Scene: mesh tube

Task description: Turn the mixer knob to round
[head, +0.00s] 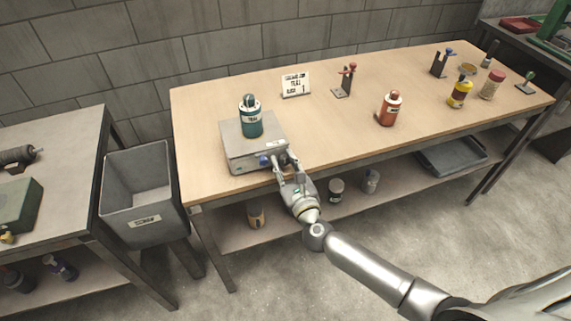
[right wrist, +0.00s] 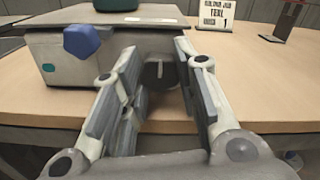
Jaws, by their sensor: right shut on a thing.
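The mixer (head: 242,153) is a flat grey box at the front left of the wooden table; a teal bottle (head: 251,122) stands on top. A blue knob (right wrist: 81,41) is on the left of its front face and also shows in the head view (head: 264,160). A dark round knob (right wrist: 158,75) with a pale, nearly upright mark is to its right. My right gripper (head: 282,166) is at the front face, shut on the dark knob, with a finger on each side in the right wrist view. My left gripper is not in view.
A white sign (head: 295,85), a red-topped stand (head: 344,81), and a red bottle (head: 389,109) stand farther along the table (head: 330,125). A grey bin (head: 140,200) is left of the table. The table's middle front is clear.

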